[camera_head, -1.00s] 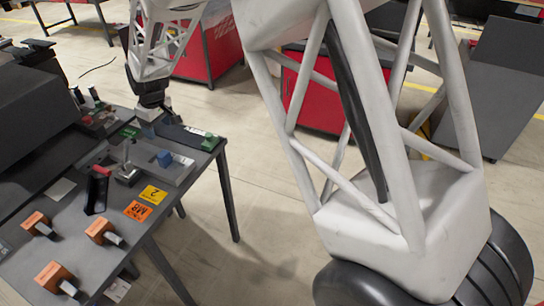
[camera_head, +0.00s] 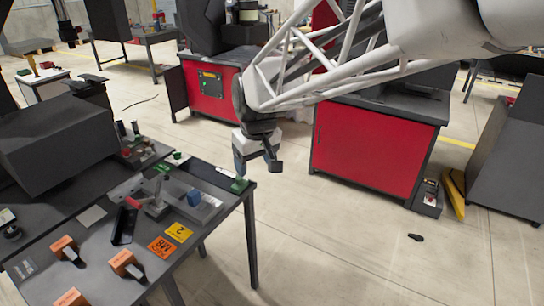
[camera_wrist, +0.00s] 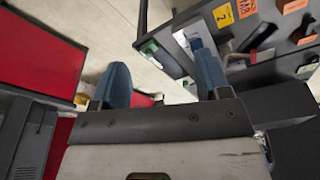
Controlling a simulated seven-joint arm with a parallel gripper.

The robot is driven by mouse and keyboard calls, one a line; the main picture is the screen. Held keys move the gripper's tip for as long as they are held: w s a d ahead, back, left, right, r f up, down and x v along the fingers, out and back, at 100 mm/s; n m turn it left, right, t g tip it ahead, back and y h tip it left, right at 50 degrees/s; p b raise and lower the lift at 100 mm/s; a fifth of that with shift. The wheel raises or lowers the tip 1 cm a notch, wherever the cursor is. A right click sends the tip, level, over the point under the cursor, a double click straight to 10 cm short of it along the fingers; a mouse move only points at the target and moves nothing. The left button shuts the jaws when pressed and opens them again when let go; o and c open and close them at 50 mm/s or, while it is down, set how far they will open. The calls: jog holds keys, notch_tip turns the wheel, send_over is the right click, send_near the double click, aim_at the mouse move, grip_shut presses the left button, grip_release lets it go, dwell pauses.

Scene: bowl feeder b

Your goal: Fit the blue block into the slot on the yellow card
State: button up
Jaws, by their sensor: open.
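A small blue block (camera_head: 194,197) sits on the grey fixture (camera_head: 178,208) near the table's right end in the head view. The yellow card (camera_head: 178,232), marked "2", lies flat in front of the fixture. It also shows at the top of the wrist view (camera_wrist: 222,14). I cannot make out a slot on it. My gripper (camera_head: 259,163) hangs in the air at the table's right end, apart from the block and card. Its blue-padded fingers (camera_wrist: 162,82) are wide apart in the wrist view, with nothing between them.
An orange card (camera_head: 161,247) lies beside the yellow one. Several orange-topped pieces (camera_head: 64,246) lie at the table's front left. A red cabinet (camera_head: 365,150) stands behind; open floor lies right of the table.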

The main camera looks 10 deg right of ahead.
jog(key=s+d+m, duration=0.2)
jog(key=s+d, duration=0.2)
jog(key=s, duration=0.7)
jog(key=s+d+m, duration=0.2)
jog(key=s+d, duration=0.2)
jog(key=s, duration=0.6)
jog(key=shift+s+t+h, duration=0.3)
jog(key=shift+s, duration=0.05)
